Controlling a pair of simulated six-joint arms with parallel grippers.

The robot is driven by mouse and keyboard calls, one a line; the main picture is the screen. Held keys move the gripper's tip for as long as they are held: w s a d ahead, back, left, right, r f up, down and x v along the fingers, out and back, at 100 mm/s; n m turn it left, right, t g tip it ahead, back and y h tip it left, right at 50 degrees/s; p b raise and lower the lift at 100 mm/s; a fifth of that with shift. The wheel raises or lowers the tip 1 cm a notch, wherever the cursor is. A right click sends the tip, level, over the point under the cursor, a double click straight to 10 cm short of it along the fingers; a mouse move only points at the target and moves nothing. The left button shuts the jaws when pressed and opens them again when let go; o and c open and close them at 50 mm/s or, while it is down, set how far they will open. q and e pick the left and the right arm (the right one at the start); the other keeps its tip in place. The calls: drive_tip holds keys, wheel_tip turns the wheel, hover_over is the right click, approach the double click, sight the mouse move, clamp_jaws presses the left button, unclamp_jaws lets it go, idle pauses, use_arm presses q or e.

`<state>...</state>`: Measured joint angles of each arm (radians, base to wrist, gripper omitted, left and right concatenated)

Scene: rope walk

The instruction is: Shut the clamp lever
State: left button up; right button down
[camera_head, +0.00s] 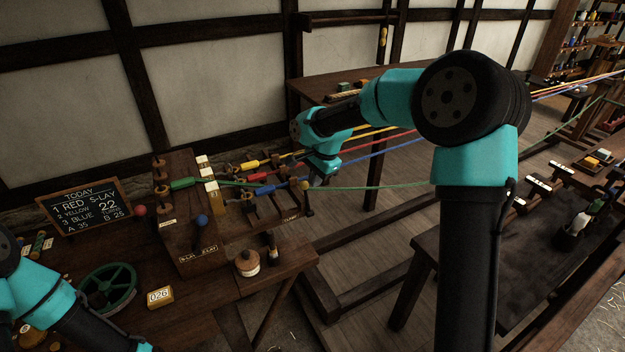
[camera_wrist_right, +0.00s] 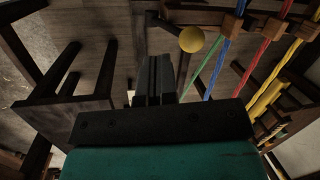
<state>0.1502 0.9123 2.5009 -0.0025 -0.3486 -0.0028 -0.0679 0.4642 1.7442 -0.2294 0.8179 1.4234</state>
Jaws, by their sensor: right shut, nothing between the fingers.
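A lever with a yellow ball knob (camera_head: 305,185), which looks like the clamp lever, stands at the right end of the wooden rope machine (camera_head: 180,232). The yellow ball (camera_wrist_right: 192,39) also shows in the right wrist view, a little beyond and to the right of my fingertips. My right gripper (camera_wrist_right: 155,60) is shut and empty, its black fingers together. In the head view my right gripper (camera_head: 314,181) is small and dark, close beside the knob; I cannot tell if they touch. Only part of my left arm shows at the lower left; its gripper is out of frame.
Yellow, red, blue and green ropes (camera_head: 375,151) stretch right from the machine, under my right arm. A chalkboard (camera_head: 84,205), green reel (camera_head: 108,290) and 026 tag (camera_head: 160,297) are on the bench.

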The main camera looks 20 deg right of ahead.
drive_tip(key=v, duration=1)
drive_tip(key=shift+r, duration=0.3)
drive_tip(key=shift+w+d, duration=0.1)
drive_tip(key=shift+w, duration=0.05)
drive_tip(key=s+a+f+n+y, duration=0.1)
drive_tip(key=s+f+n, duration=0.2)
drive_tip(key=f, duration=1.1)
drive_tip(key=s+f+n, duration=0.3)
drive_tip(key=f, duration=1)
drive_tip(key=s+a+f+n, duration=0.3)
drive_tip(key=s+f, duration=0.6)
drive_tip(key=s, duration=0.1)
drive_tip(key=s+a+f+n, duration=0.3)
drive_tip(key=s+f, duration=0.5)
drive_tip(key=s, duration=0.2)
drive_tip(key=shift+a+f+g+y, duration=0.3)
drive_tip(key=shift+a+f+g, duration=0.05)
drive_tip(key=shift+g, duration=0.05)
